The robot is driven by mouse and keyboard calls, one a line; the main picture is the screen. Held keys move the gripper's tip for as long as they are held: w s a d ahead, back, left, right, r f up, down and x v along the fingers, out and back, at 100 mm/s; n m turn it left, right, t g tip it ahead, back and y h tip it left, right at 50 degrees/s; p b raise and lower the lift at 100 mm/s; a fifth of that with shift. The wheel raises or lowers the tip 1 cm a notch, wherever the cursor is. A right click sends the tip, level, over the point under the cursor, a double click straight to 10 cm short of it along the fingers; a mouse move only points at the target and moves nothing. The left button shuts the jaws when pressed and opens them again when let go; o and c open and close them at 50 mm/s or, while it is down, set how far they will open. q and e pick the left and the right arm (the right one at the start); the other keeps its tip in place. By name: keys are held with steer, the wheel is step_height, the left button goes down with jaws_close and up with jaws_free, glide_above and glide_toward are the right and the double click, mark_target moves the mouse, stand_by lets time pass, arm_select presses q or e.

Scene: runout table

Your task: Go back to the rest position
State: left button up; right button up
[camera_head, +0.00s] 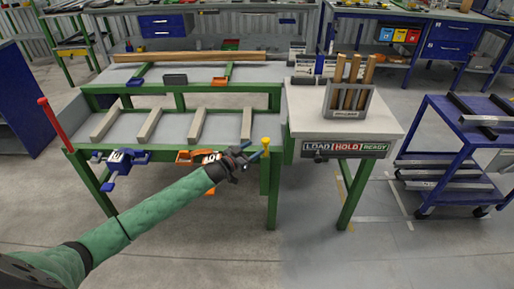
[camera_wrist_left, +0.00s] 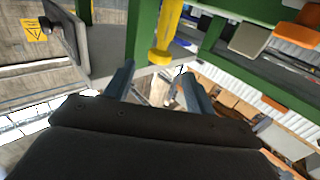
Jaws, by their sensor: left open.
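My left gripper (camera_head: 252,152) is at the front right corner of the green-framed runout table (camera_head: 182,72), with its green-sleeved arm reaching in from the lower left. In the left wrist view, its two blue-grey fingers (camera_wrist_left: 158,78) stand apart with nothing held between them. A yellow-topped post (camera_head: 266,146) is close beyond the fingertips; the yellow part (camera_wrist_left: 166,35) also shows just above them in the left wrist view. I cannot tell whether they touch. My right gripper is in neither view.
An orange clamp (camera_head: 186,157) and a blue clamp (camera_head: 118,165) are on the table's front edge. A red post (camera_head: 56,124) rises at its left corner. A white-topped stand (camera_head: 305,106) holds a rack of wooden pieces (camera_head: 347,98). A blue cart (camera_head: 440,150) stands right.

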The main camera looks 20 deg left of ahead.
arm_select(q)
steer(key=shift+s+a, duration=0.1)
steer(key=shift+s, duration=0.05)
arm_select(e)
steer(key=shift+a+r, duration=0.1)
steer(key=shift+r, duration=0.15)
